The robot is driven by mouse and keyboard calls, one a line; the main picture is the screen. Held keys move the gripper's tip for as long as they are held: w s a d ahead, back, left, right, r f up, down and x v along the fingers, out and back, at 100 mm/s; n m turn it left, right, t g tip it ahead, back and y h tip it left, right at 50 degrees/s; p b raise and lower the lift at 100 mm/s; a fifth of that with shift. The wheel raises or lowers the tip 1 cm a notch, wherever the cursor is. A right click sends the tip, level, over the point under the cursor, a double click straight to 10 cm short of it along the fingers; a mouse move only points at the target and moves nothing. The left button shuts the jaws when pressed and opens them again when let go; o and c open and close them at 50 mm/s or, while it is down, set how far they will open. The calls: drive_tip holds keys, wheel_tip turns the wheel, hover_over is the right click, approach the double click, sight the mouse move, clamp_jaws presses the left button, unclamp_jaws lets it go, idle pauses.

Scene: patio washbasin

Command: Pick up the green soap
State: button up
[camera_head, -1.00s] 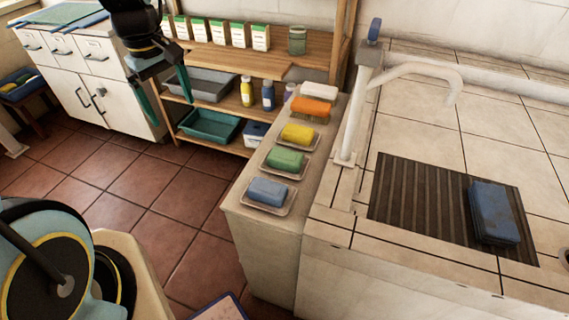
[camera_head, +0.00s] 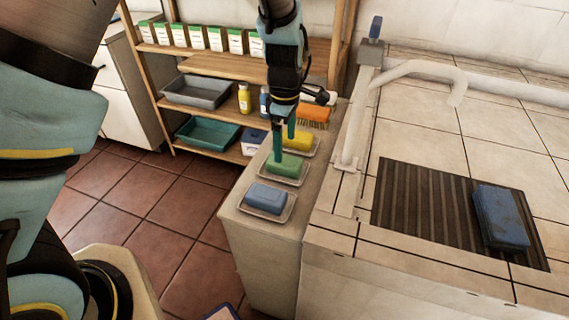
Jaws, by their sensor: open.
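The green soap (camera_head: 284,166) lies in a small clear dish on the narrow ledge, between a blue soap (camera_head: 267,196) nearer me and a yellow soap (camera_head: 297,140) farther back. My gripper (camera_head: 284,145) points down over the green soap with its teal fingers apart. One finger's tip reaches the green soap's far left edge in the picture; I cannot tell whether it touches. The other finger shows farther back, near the yellow soap. The fingers hide a little of both soaps.
An orange brush (camera_head: 313,113) and a white item stand farther along the ledge, close behind my gripper. A white tap (camera_head: 354,120) rises to the right. A wooden shelf (camera_head: 225,66) with bottles and trays stands behind left. A blue block (camera_head: 501,217) lies on the dark ribbed mat.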

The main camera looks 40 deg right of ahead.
sight(284, 160)
drive_tip(key=shift+s+a+f+p, duration=0.1)
drive_tip(key=shift+f+p, duration=0.4)
drive_tip(key=shift+f, duration=0.95)
drive_tip(key=shift+a+f+p, duration=0.1)
drive_tip(key=shift+f+p, duration=0.4)
drive_tip(key=shift+f, duration=0.95)
clamp_jaws()
